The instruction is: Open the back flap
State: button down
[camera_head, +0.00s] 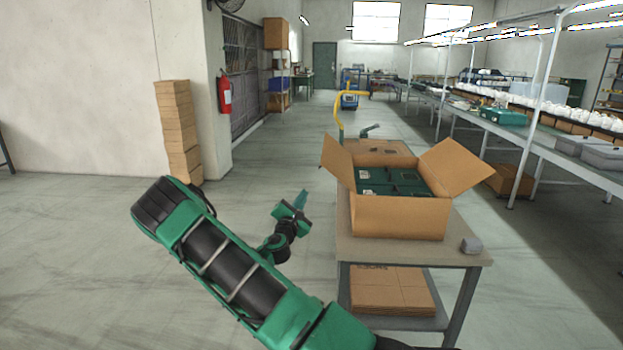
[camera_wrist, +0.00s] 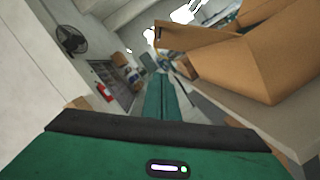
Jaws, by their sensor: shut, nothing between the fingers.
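A brown cardboard box (camera_head: 400,217) stands on the table, open at the top, with several dark green boxes (camera_head: 392,182) inside. Its left flap (camera_head: 337,161) and right flap (camera_head: 452,165) stick outward. Behind the far rim a brown panel (camera_head: 376,147) with dark marks shows; I cannot tell whether it is the back flap folded outward or something behind. My gripper (camera_head: 302,197) is left of the box and apart from it, its fingers shut and empty. In the wrist view the shut green fingers (camera_wrist: 161,97) point past the box (camera_wrist: 255,65) at upper right.
A yellow post (camera_head: 340,115) rises behind the box. Floor left of the table is clear; a conveyor line (camera_head: 545,150) runs at right.

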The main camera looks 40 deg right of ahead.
aim_at(322, 163)
jog(key=w+d+r, duration=0.3)
jog(key=d+r, duration=0.1)
jog(key=d, duration=0.5)
jog(key=shift+w+d+r+n, duration=0.3)
jog(key=shift+w+d+r, duration=0.05)
jog(key=shift+r, duration=0.05)
jog(key=shift+s+d+r+m, duration=0.25)
jog(key=shift+s+r+m, duration=0.05)
jog(key=shift+r+m, duration=0.4)
jog(key=shift+s+d+r+m, duration=0.35)
jog(key=shift+r+m, duration=0.2)
jog(key=shift+r, duration=0.1)
jog(key=shift+s+d+r+m, duration=0.2)
jog(key=shift+s+r+m, duration=0.1)
jog(key=shift+r+m, duration=0.4)
